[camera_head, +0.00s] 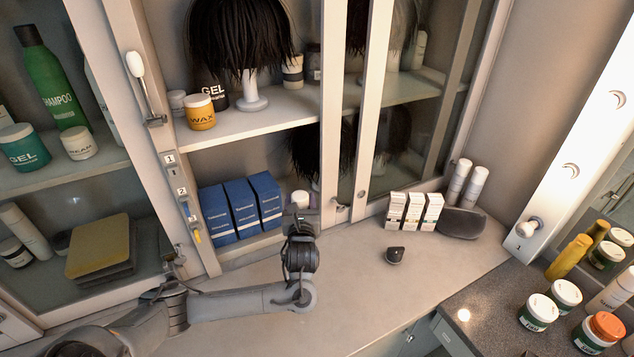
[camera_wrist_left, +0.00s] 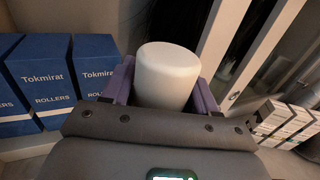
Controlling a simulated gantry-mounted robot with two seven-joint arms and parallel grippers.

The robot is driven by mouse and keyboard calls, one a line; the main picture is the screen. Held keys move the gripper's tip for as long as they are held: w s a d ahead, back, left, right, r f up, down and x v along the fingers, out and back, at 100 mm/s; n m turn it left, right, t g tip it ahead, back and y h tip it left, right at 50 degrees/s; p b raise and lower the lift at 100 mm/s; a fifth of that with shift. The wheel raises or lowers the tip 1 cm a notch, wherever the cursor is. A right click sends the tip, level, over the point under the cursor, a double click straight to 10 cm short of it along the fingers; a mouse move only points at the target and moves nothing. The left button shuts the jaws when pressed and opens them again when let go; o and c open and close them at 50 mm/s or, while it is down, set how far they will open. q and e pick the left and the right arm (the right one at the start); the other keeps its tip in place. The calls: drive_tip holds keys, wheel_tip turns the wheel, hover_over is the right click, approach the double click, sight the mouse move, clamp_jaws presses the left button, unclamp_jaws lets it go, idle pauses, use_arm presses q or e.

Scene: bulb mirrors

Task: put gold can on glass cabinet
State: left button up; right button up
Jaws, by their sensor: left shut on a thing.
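My left gripper (camera_head: 302,203) reaches into the lower shelf opening of the cabinet (camera_head: 235,125), right of the blue boxes. Its purple fingers are shut on a white cylinder (camera_head: 300,198), which stands upright between them in the left wrist view (camera_wrist_left: 167,78). No gold shows on it, and its lower part is hidden by the gripper. A gold-yellow jar marked WAX (camera_head: 200,114), with a white lid, stands on the shelf above. A gold-yellow bottle (camera_head: 569,258) stands on the dark counter at the right. My right gripper is not in view.
Blue boxes (camera_head: 243,204) stand close left of the gripper. A sliding glass door frame (camera_head: 370,100) is just right of it. Small white boxes (camera_head: 413,211) and a dark case (camera_head: 462,222) stand further right. The pale counter (camera_head: 350,290) in front is mostly clear.

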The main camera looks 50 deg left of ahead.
use_arm(q)
drive_tip(key=f+b+x, duration=0.2)
drive_tip(key=b+x, duration=0.4)
drive_tip(key=x, duration=0.2)
drive_tip(key=f+b+x, duration=0.1)
drive_tip(key=b+x, duration=0.5)
drive_tip(key=x, duration=0.3)
drive_tip(key=shift+a+f, duration=0.35)
drive_tip(key=shift+f, duration=0.05)
drive_tip(key=shift+w, duration=0.1)
drive_tip(key=o, duration=1.1)
drive_tip(key=shift+f, duration=0.2)
drive_tip(key=o, duration=0.5)
drive_tip(key=shift+c, duration=0.2)
drive_tip(key=shift+r, duration=0.1)
